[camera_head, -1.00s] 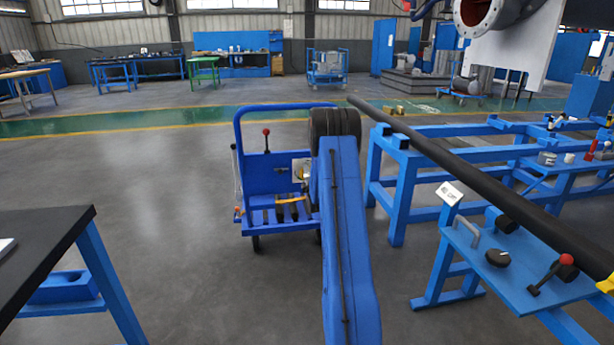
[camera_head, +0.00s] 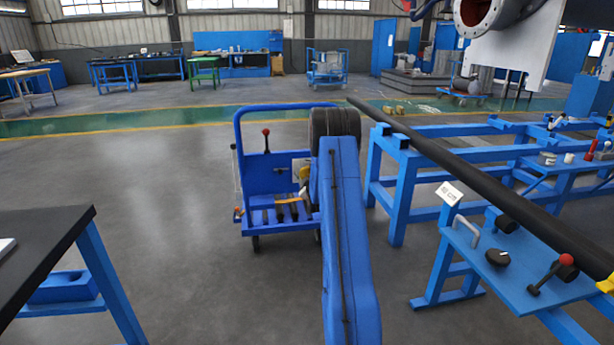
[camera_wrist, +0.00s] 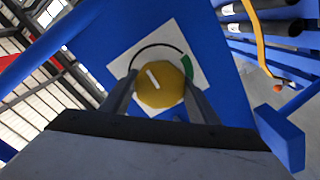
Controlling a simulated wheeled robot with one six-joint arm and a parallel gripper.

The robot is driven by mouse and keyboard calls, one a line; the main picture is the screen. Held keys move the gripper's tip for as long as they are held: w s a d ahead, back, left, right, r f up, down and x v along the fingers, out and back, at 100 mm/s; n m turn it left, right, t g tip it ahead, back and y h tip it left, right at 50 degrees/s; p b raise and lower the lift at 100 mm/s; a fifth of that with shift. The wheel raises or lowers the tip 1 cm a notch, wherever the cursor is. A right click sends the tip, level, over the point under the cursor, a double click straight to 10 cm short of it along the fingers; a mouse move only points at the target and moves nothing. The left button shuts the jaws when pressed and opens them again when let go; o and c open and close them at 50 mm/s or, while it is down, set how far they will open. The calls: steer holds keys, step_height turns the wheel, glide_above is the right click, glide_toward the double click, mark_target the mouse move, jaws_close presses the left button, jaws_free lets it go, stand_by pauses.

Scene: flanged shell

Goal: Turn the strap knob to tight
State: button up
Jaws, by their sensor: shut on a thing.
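The strap knob (camera_wrist: 161,86) is a faceted yellow knob on a white plate (camera_wrist: 122,66) on a blue panel. Its white pointer line leans to the upper left in the wrist view. A black arc curves over the knob and ends at a green mark (camera_wrist: 188,66) on the right; the pointer is away from the green. My gripper (camera_wrist: 160,92) has one finger on each side of the knob and is shut on it. In the head view my arm hides most of the gripper and knob beside the blue cart (camera_head: 262,180).
The cart has a red-topped lever (camera_head: 266,140) and dark bars with a yellow strap (camera_head: 290,202) on its deck. A blue rack with a long black pipe (camera_head: 470,180) stands to the right, a black-topped table (camera_head: 45,245) at left.

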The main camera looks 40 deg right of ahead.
steer(key=m, duration=0.5)
steer(key=shift+s+f+m, duration=0.1)
steer(key=shift+f+m, duration=0.05)
steer(key=shift+m, duration=0.15)
steer(key=m, duration=1)
steer(key=shift+m, duration=2.7)
steer(key=o, duration=1.1)
